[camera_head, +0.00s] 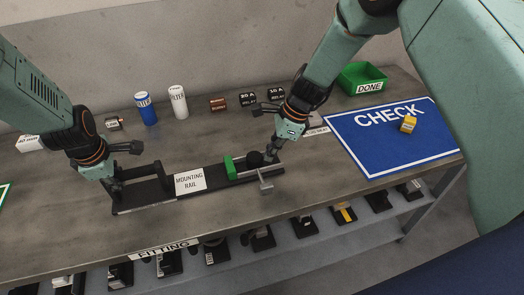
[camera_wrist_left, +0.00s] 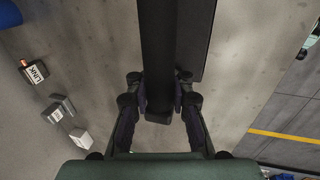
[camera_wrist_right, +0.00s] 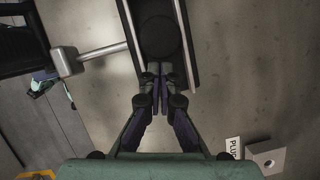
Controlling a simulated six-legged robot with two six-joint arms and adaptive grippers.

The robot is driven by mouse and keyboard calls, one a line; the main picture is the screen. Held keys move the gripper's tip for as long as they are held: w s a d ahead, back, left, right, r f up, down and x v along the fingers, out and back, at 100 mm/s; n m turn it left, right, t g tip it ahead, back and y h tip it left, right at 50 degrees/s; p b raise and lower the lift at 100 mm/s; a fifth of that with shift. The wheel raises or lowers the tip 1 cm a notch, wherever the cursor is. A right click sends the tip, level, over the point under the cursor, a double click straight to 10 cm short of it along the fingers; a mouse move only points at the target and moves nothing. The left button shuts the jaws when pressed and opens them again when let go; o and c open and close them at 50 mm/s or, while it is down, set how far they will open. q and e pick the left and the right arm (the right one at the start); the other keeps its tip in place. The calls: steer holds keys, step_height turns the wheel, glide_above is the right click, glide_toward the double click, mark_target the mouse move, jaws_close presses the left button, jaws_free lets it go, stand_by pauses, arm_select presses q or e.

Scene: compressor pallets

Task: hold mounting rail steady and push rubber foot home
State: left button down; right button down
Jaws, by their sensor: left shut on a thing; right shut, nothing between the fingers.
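The mounting rail (camera_head: 205,177) lies along the bench with a white label on it and a green block (camera_head: 229,167) across its right part. My left gripper (camera_head: 117,190) is shut on the rail's left end; in the left wrist view its fingers (camera_wrist_left: 160,105) clasp the dark bar (camera_wrist_left: 158,50). The rubber foot (camera_head: 255,158), round and black, sits at the rail's right end; it also shows in the right wrist view (camera_wrist_right: 160,38). My right gripper (camera_head: 271,150) is shut and empty, its fingertips (camera_wrist_right: 160,72) close beside the foot. Whether they touch it I cannot tell.
A metal clamp handle (camera_head: 265,183) sticks out in front of the rail's right end. A blue CHECK mat (camera_head: 375,150) with a yellow part (camera_head: 408,124) and a green DONE bin (camera_head: 362,78) lie to the right. Cans (camera_head: 146,108) and relays stand behind. A shelf below holds several parts.

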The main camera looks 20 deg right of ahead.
mark_target(253, 159)
steer(key=shift+a, duration=2.25)
steer(key=d, duration=0.2)
steer(key=s+d, duration=0.1)
steer(key=d, duration=0.1)
steer(key=shift+d+r, duration=0.1)
steer(key=shift+d, duration=0.2)
steer(key=v, duration=0.9)
steer(key=shift+r, duration=0.4)
arm_select(q)
steer(key=c, duration=1.1)
jaws_free()
